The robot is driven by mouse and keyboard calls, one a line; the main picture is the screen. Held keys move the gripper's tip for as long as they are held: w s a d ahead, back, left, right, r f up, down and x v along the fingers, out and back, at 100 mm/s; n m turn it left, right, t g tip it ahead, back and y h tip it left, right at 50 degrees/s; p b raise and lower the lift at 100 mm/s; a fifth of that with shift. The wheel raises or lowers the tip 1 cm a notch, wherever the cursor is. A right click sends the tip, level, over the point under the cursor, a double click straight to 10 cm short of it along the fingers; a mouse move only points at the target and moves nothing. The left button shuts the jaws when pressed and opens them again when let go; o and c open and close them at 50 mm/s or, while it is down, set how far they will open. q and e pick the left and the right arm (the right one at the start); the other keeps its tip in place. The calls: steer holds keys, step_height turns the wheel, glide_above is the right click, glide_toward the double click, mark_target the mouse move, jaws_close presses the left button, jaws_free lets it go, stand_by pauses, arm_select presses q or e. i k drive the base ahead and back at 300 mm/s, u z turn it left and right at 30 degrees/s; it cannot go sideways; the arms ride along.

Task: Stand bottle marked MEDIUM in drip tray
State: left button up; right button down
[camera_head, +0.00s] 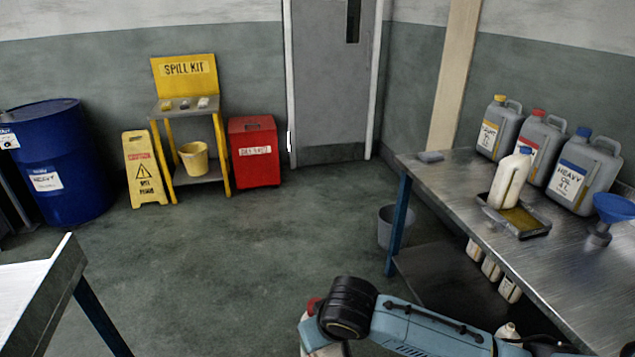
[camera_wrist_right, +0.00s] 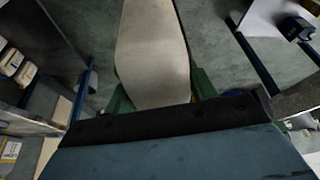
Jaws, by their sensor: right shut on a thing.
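A cream-white bottle (camera_wrist_right: 153,55) fills the middle of the right wrist view. My right gripper (camera_wrist_right: 160,96) is shut on it, a green finger on each side. No marking shows on the side facing the wrist camera. The top of a cream bottle (camera_head: 508,331) shows beside my right arm at the bottom of the head view; the fingers are hidden there. The black drip tray (camera_head: 545,229) lies on the right bench, its bottom amber. A white bottle with a blue cap (camera_head: 510,178) stands in its far left part. My left gripper is out of view.
Large grey cans stand behind the tray: yellow-capped (camera_head: 500,128), red-capped (camera_head: 541,146), blue-capped HEAVY OIL (camera_head: 583,175). A blue funnel (camera_head: 614,207) stands to their right. White bottles (camera_head: 491,268) sit under the bench (camera_head: 590,290). A grey bucket (camera_head: 395,226) is at its left end.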

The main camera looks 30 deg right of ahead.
mark_target(523, 224)
steer(key=i, duration=1.25)
steer(key=z, duration=0.4)
steer(key=i, duration=1.05)
steer(key=z, duration=1.3)
steer(key=i, duration=0.6)
steer(key=z, duration=0.65)
